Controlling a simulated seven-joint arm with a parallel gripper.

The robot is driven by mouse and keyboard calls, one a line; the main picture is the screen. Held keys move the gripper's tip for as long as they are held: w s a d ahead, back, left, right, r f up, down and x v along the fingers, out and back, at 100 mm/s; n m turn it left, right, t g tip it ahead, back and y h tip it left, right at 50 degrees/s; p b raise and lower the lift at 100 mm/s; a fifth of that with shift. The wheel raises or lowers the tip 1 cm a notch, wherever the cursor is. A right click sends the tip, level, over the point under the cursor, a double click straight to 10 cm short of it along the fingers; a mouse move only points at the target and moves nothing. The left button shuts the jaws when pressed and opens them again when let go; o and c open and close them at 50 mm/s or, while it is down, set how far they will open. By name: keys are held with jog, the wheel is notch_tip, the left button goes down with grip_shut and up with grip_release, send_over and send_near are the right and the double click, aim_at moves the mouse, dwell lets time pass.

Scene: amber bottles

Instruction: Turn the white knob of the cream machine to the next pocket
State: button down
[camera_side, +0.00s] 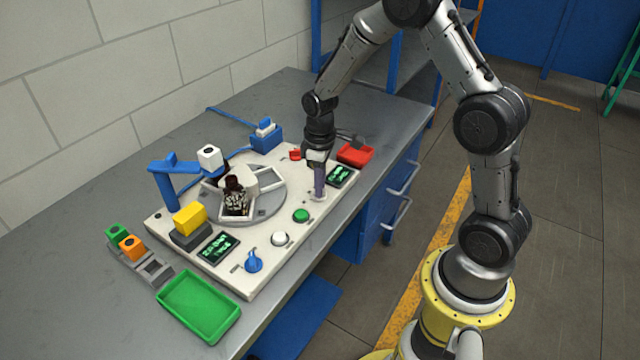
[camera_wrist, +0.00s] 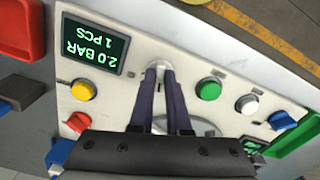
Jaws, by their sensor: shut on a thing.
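The cream machine (camera_side: 262,226) lies on the bench with a grey round turntable (camera_side: 268,209) carrying pale pockets. A dark amber bottle (camera_side: 236,203) with a printed label stands upright in the front pocket. My gripper (camera_side: 319,193) points down at the panel right of the turntable. In the wrist view my gripper (camera_wrist: 162,76) has its two dark fingers shut on the white knob (camera_wrist: 159,66). The fingers hide much of the knob, so its pointing direction cannot be told.
A green button (camera_side: 301,215), white button (camera_side: 280,239) and blue knob (camera_side: 254,261) line the panel's front. A red tray (camera_side: 355,154) is behind the gripper; a green tray (camera_side: 198,305) is front left. A blue post (camera_side: 166,188) stands beside the turntable.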

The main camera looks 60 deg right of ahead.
jog(key=shift+r+m, duration=0.1)
jog(key=shift+m, duration=1.4)
jog(key=c, duration=0.9)
grip_release()
notch_tip(320, 180, up, 14)
jog(key=shift+f, duration=0.15)
jog(key=shift+a, duration=0.1)
